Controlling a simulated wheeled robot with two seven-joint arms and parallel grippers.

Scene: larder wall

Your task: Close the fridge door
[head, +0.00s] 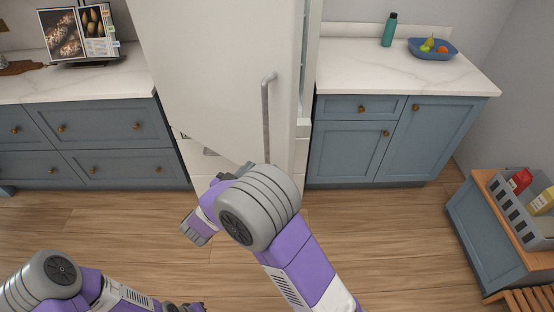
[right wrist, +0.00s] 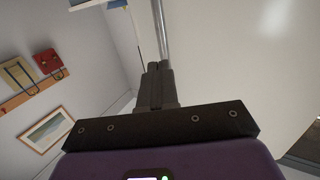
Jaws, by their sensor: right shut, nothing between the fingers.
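The white fridge door (head: 215,60) stands ajar, with a gap along its right edge where the pale inside shows. Its vertical grey handle (head: 266,115) is near that edge. My right gripper (head: 246,168) is low by the handle, mostly hidden behind my own grey arm joint. In the right wrist view its fingers (right wrist: 155,85) are shut and empty, pointing toward the handle (right wrist: 162,30), with the door (right wrist: 240,60) to the right. Whether they touch the handle I cannot tell. My left gripper (head: 186,307) shows only partly at the bottom edge.
Blue cabinets with marble counters stand left (head: 95,145) and right (head: 350,150) of the fridge. A green bottle (head: 389,30) and a blue fruit bowl (head: 433,50) are on the right counter. A grey crate (head: 507,205) sits at far right. The wooden floor (head: 390,240) is clear in front.

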